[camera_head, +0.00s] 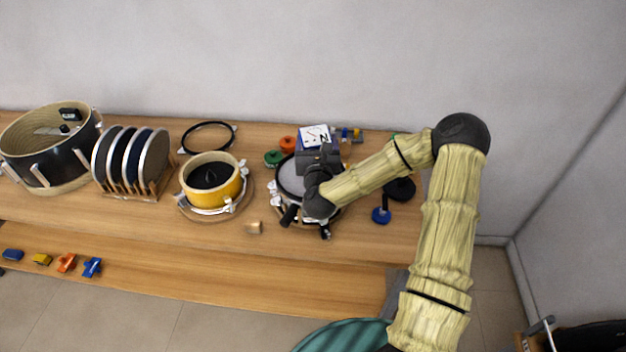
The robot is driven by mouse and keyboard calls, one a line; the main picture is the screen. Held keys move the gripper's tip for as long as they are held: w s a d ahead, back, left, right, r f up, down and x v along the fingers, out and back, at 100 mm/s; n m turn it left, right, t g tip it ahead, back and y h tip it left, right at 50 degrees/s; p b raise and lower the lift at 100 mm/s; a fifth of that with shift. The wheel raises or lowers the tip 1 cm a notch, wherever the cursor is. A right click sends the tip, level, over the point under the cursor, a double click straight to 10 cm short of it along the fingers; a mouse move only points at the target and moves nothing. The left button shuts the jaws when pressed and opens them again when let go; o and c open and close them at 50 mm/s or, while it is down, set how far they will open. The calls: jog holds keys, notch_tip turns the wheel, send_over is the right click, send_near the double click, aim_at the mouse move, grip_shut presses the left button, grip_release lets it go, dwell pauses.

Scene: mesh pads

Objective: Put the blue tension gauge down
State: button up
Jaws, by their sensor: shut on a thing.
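My gripper (316,150) reaches over the round drum pad (290,178) at the right of the table, pointing toward the wall. A blue piece with a white, black-marked face (315,133), which I take for the blue tension gauge, shows at its far end. The gripper is shut on it; the fingertips are hardly visible. My wrist and forearm hide part of the drum pad. I cannot tell how high the gauge is above the table.
Green and orange round pieces (287,144) sit left of the gripper. A blue round-based piece (381,215) and a black disc (400,190) stand to the right. A yellow drum (211,190) and a disc rack (131,165) are left.

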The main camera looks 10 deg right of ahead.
jog(key=shift+s+r, duration=0.15)
jog(key=shift+d+f+p, duration=0.1)
jog(key=shift+f+p, duration=0.55)
jog(key=shift+f, duration=2.55)
jog(key=shift+f+p, duration=0.5)
jog(key=shift+f, duration=1.35)
jog(key=shift+f+b, duration=0.35)
jog(key=shift+b, duration=0.05)
jog(key=shift+f+b, duration=0.25)
jog(key=shift+b, duration=0.1)
